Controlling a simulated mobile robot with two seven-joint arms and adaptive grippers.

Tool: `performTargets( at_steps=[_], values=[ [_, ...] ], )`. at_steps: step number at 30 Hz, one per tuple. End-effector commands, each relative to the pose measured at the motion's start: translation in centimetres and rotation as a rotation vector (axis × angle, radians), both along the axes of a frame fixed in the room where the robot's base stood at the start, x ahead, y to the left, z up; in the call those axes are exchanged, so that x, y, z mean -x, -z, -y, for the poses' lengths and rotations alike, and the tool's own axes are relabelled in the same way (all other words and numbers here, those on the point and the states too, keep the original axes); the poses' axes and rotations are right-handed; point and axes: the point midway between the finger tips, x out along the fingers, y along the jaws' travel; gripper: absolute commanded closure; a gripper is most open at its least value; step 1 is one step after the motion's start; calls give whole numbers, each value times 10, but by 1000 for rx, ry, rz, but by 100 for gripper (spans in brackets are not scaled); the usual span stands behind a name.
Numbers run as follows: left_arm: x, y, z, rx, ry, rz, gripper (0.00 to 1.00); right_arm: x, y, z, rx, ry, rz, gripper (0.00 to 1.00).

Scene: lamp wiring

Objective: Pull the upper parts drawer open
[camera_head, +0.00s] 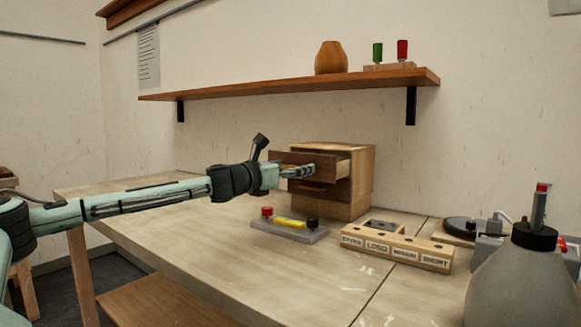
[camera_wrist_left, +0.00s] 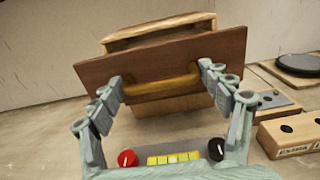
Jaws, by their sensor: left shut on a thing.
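The small wooden parts cabinet (camera_head: 358,190) stands on the bench against the wall. Its upper drawer (camera_head: 343,168) stands out from the cabinet, partly open. The drawer's dark brown front (camera_wrist_left: 220,50) fills the middle of the left wrist view, with a yellowish bar handle (camera_wrist_left: 160,86) across it. My left gripper (camera_head: 308,171) is at this front. In the left wrist view its two fingers (camera_wrist_left: 162,84) are closed on the handle, one at each end. The lower drawer (camera_head: 322,190) looks shut. My right gripper is not in view.
A grey block with red and black knobs (camera_head: 290,226) lies on the bench before the cabinet. A labelled wooden block (camera_head: 395,246) is to its right. A grey bottle-like shape (camera_head: 520,285) stands at front right. A shelf (camera_head: 290,84) hangs above. The left bench top is clear.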

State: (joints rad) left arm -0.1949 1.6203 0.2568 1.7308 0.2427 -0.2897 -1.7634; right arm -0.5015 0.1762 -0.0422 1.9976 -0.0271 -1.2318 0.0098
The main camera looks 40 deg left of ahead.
Motion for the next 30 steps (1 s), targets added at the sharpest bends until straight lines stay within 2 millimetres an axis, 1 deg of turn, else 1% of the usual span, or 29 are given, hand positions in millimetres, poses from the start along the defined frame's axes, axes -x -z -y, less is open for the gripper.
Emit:
performTargets(
  at_steps=[1,12,13,14,15,24,26,29,30],
  values=[
    [0,1,3,2,7,-2,74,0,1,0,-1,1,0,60],
    [0,1,3,2,8,-1,74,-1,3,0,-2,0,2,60],
    [0,1,3,2,8,-1,19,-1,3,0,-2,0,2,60],
    [0,1,3,2,8,-1,15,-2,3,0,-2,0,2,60],
    [0,1,3,2,8,-1,14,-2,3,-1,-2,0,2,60],
    [0,-3,2,1,4,2,14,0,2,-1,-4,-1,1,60],
    [0,-8,2,-2,4,3,14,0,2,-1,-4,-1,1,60],
    [0,-24,2,-3,4,5,14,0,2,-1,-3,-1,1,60],
    [0,-32,2,-4,4,7,14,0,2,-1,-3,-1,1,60]
  ],
)
